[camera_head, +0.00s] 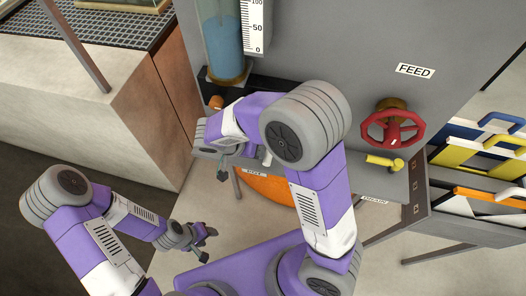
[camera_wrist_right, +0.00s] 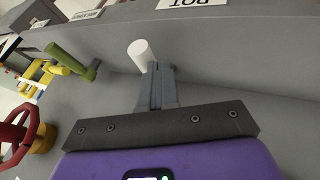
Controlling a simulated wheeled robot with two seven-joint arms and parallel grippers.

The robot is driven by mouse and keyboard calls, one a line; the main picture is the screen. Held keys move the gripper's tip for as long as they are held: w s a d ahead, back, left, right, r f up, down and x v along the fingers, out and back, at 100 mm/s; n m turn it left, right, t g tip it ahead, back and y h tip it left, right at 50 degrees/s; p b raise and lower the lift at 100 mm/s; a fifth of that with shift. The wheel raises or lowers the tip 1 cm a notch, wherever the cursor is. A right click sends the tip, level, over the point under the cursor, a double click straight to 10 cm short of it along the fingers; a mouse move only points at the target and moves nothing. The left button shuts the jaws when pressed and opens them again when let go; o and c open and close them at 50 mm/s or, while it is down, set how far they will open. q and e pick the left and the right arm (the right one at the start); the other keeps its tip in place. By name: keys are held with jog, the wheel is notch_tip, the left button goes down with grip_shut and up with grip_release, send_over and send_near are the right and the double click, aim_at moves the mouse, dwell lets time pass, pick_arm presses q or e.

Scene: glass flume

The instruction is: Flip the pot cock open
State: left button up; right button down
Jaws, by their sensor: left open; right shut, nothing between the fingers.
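In the right wrist view, a white rounded handle end (camera_wrist_right: 143,53), which looks like the pot cock's, stands just beyond the fingertips, slightly to their left. An upside-down POT label (camera_wrist_right: 198,3) is near it at the top edge. My right gripper (camera_wrist_right: 162,73) is shut and empty beside the handle; I cannot tell whether they touch. In the head view my right arm covers much of this spot, and the cock's body is hidden. My left gripper (camera_head: 204,234) is open and empty, low and away from the panel.
The grey panel carries a red handwheel (camera_head: 393,126) under the FEED label (camera_head: 415,69) and a yellow lever (camera_head: 384,162) below it. A blue-filled glass cylinder (camera_head: 226,48) stands at upper left. Coloured trays (camera_head: 478,150) are at the right. An orange disc (camera_head: 270,188) lies below the panel.

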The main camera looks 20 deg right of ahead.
jog(key=p+v, duration=0.5)
jog(key=v, duration=0.5)
jog(key=shift+w, duration=0.15)
jog(key=s+f+n+y+b, duration=0.1)
jog(key=s+f+y, duration=0.2)
jog(key=f, duration=0.7)
jog(key=s+f+n+y+b, duration=0.1)
jog(key=s+f+y, duration=0.3)
jog(key=f, duration=0.6)
jog(key=s+f+n+y+b, duration=0.1)
jog(key=s+f+n+y, duration=0.2)
jog(key=f, duration=0.7)
jog(key=shift+s+d+y, duration=0.45)
jog(key=shift+s+y, duration=0.05)
jog(key=shift+s, duration=0.5)
